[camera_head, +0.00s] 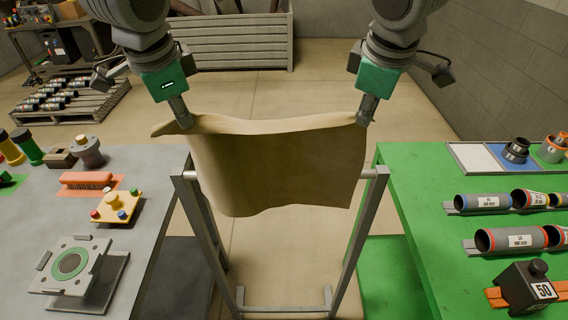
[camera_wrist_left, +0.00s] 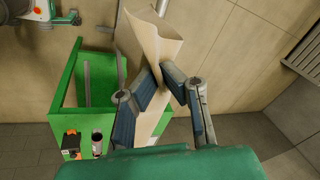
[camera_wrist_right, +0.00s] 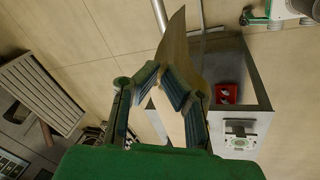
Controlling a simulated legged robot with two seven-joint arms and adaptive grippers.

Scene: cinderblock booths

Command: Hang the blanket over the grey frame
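The tan blanket (camera_head: 280,165) is spread between my two grippers, its near side hanging down in front of the grey frame's top bar. The grey frame (camera_head: 360,235) stands between the two tables; its bar shows only at both ends, the middle hidden by the blanket. My left gripper (camera_head: 184,121) is shut on the blanket's left upper corner, and the left wrist view shows its fingers pinching the cloth (camera_wrist_left: 150,60). My right gripper (camera_head: 364,119) is shut on the right upper corner; the right wrist view shows cloth (camera_wrist_right: 172,50) between its fingers. Both grippers are above and beyond the bar.
A grey table (camera_head: 145,240) with fixtures and coloured parts is on the left. A green table (camera_head: 420,210) with tubes and a black block marked 50 (camera_head: 525,288) is on the right. A slatted crate (camera_head: 235,45) and a loaded pallet (camera_head: 70,105) stand behind on open floor.

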